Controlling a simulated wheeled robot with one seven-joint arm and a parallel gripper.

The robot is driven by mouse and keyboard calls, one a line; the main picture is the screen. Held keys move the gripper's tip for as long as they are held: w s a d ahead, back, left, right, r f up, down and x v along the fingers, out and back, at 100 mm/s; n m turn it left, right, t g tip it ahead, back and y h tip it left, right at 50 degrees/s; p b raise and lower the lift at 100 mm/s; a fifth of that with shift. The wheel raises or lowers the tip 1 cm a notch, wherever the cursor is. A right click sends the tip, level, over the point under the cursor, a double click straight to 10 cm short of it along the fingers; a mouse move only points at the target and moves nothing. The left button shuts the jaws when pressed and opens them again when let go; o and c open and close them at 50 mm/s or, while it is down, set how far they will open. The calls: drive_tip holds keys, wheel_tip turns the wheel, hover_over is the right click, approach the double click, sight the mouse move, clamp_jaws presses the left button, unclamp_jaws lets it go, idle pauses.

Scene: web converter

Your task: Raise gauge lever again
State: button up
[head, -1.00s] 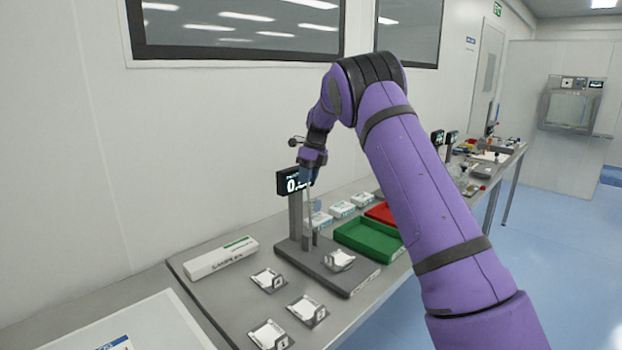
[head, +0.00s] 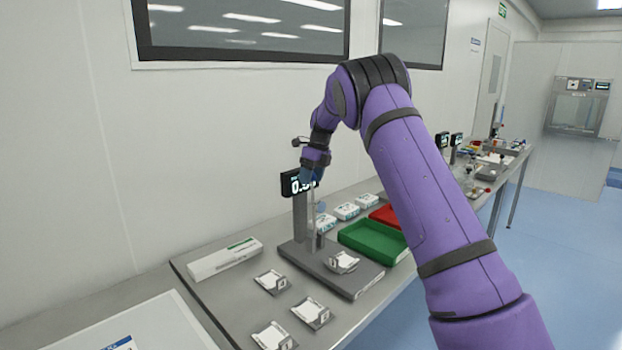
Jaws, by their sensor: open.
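The gauge (head: 299,215) stands on a dark grey base (head: 350,281) on the bench. Its upright post carries a black display (head: 291,183) with white digits, partly covered by my gripper. A thin pale rod shows beside the post, below my gripper. A small white sample in a holder (head: 343,262) sits on the base. My gripper (head: 311,178) is at the top of the gauge, in front of the display's right side, pointing down. It is open. The lever cannot be made out clearly behind the fingers, and contact cannot be told.
A green tray (head: 374,251) and a red tray (head: 386,218) lie right of the gauge. Small white boxes (head: 346,211) stand behind them. A long white box (head: 225,260) lies left. Several sample holders (head: 271,281) lie in front. The wall is close behind the bench.

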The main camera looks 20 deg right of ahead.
drive_tip(key=v, duration=1)
drive_tip(key=shift+r, duration=0.25)
drive_tip(key=shift+d, duration=0.1)
drive_tip(key=s+a+r+n+t, duration=0.15)
drive_tip(key=s+r+n, duration=0.3)
drive_tip(key=s, duration=0.45)
drive_tip(key=s+a+r+n, duration=0.3)
drive_tip(key=s+r+n, duration=0.15)
drive_tip(key=s, duration=0.45)
drive_tip(key=s+a+r+n+t, duration=0.1)
drive_tip(key=s+a+r+n, duration=0.15)
drive_tip(key=s+n, duration=0.45)
drive_tip(key=s+a+f+n+h, duration=0.1)
drive_tip(key=s+f+n, duration=0.2)
drive_tip(key=s, duration=0.6)
drive_tip(key=s+a+f+n+t, duration=0.1)
drive_tip(key=s+f+n, duration=0.2)
drive_tip(key=s+n, duration=0.3)
drive_tip(key=s+a+f+n+t+h, duration=0.1)
drive_tip(key=s+a+f+n, duration=0.1)
drive_tip(key=s, duration=1.1)
drive_tip(key=f+n, duration=0.1)
drive_tip(key=n, duration=0.1)
drive_tip(key=shift+n+h, duration=0.3)
drive_tip(key=shift+n, duration=0.1)
